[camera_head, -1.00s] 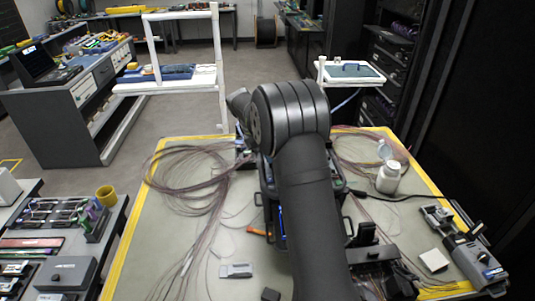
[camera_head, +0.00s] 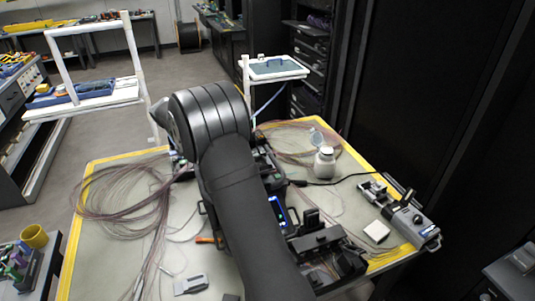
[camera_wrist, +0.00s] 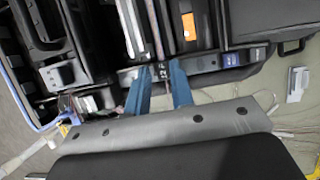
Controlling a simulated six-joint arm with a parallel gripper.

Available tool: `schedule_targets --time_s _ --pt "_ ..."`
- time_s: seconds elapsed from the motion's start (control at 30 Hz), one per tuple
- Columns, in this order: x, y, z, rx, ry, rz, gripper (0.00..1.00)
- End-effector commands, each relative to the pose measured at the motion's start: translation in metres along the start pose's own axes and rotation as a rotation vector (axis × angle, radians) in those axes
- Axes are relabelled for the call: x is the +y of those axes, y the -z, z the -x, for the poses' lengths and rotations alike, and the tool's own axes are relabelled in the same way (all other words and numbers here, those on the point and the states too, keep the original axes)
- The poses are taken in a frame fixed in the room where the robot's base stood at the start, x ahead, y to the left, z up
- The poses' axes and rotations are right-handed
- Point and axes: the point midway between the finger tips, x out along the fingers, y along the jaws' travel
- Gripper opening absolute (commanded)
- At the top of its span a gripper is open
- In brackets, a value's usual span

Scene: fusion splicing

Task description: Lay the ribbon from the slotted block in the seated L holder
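In the wrist view, my gripper (camera_wrist: 159,75) shows two blue fingers spread apart, with a gap between them. Their tips are over or beside the edge of a black device (camera_wrist: 205,62). A small dark part with pale marks lies between the tips; I cannot tell whether they touch it. In the head view my arm hides the gripper and much of the device. A black block-like unit (camera_head: 318,240) with thin fibers stands right of the arm; I cannot tell if it is the slotted block. I cannot make out the ribbon or the seated L holder for certain.
Loose fiber coils (camera_head: 125,190) lie on the table's left side. A grey clip-like piece (camera_head: 191,284) lies near the front. Dark cabinets rise beyond the right edge.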

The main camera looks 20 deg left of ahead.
Motion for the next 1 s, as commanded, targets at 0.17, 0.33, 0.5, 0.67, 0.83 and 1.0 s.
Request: schedule_targets --time_s 0.17,0.33,0.5,0.67,0.83,1.0 --pt "-0.006 -0.005 0.006 -0.003 0.026 0.003 0.39" --pt "-0.004 -0.017 0.038 -0.002 0.017 0.003 0.39" --pt "-0.004 -0.036 0.053 -0.001 0.036 -0.038 0.39" --pt "-0.008 -0.063 0.036 0.003 0.087 -0.173 0.39" --pt "-0.014 -0.092 0.018 0.005 0.144 -0.316 0.39" --pt "-0.022 -0.12 0.0 0.007 0.202 -0.459 0.39"
